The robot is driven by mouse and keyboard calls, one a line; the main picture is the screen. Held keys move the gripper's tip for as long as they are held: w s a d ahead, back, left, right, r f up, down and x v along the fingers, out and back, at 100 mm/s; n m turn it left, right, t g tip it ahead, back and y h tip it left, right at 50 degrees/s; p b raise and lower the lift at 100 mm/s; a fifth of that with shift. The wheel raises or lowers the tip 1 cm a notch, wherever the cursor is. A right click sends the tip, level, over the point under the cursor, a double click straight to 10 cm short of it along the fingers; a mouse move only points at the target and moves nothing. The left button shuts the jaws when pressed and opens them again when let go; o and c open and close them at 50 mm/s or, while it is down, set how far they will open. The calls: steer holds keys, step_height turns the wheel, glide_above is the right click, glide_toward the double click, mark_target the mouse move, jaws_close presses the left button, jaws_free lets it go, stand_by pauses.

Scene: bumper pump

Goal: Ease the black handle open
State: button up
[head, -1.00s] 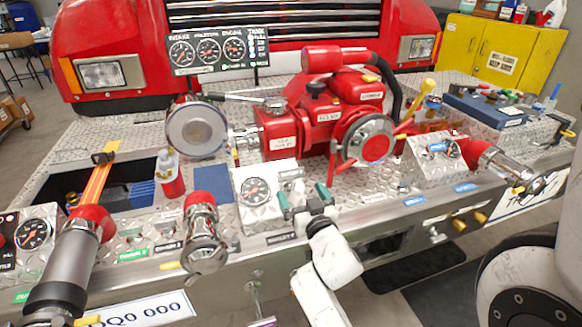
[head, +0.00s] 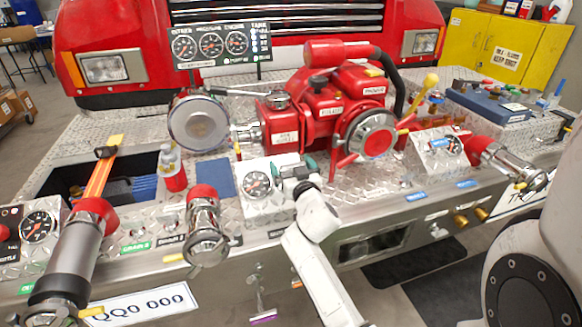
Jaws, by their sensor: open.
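A lever with a black grip (head: 218,91) lies nearly level behind the large round silver cap, its metal shaft running right towards the red pump (head: 320,112). A black knob (head: 318,83) sits on top of the pump. I cannot tell for sure which of these is the black handle. My gripper (head: 293,166) is open, with its teal fingertips over the right part of the small gauge panel (head: 256,186), below and in front of the pump. It looks apart from the lever and the knob. My gripper hides the fitting beside the gauge.
The round silver cap (head: 198,123) stands left of the pump, and another round cap with a red centre (head: 371,134) stands right. Patterned metal plate is free right of my gripper.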

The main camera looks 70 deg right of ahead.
steer(key=shift+w+d, duration=0.25)
steer(key=shift+d, duration=0.1)
